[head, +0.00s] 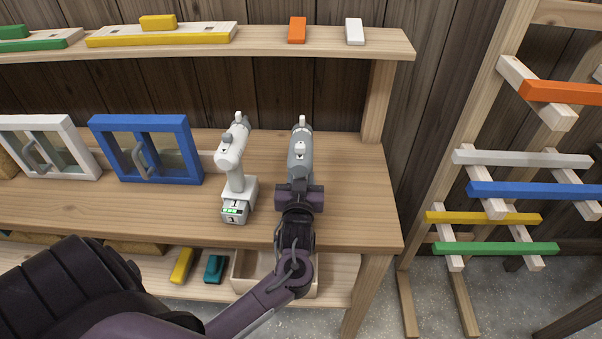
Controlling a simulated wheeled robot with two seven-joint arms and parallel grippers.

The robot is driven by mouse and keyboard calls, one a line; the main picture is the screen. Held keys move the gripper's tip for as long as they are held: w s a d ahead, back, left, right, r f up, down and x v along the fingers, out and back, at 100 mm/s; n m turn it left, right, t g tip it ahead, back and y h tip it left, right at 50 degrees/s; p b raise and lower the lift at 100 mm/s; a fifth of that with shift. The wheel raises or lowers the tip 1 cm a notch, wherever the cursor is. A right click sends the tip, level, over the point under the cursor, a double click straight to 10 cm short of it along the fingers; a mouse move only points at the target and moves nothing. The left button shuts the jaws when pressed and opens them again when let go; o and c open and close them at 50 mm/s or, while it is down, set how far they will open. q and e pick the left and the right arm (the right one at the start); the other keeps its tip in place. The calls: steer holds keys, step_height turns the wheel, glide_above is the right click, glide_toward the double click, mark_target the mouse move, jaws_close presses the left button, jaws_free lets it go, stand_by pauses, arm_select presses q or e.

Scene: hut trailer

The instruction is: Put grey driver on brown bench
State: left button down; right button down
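The grey driver (301,147) is at the right part of the light wooden worktop (358,190), its nose pointing to the back wall. My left gripper (300,187) is right at its handle and covers the lower part of the driver. The fingers are hidden, so I cannot tell whether they are closed on it, or whether the driver touches the worktop. My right gripper is not in view. I cannot make out a separate brown bench for sure; only a dark brown edge (572,322) shows at the bottom right corner.
A white driver (232,150) stands close left of the grey one. Blue (190,166) and white (92,165) framed panes stand further left. A shelf (262,42) overhangs the back. A rack with coloured bars (520,191) stands right. The worktop's right end is clear.

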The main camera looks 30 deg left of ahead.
arm_select(q)
steer(key=c, duration=1.1)
jaws_free()
steer(key=shift+o, duration=0.3)
steer(key=shift+r, duration=0.15)
steer(key=shift+s+d, duration=0.15)
steer(key=shift+s, duration=0.1)
steer(key=b+v, duration=0.2)
steer(key=v, duration=0.9)
steer(key=shift+s+d, duration=0.15)
steer(key=shift+s, duration=0.05)
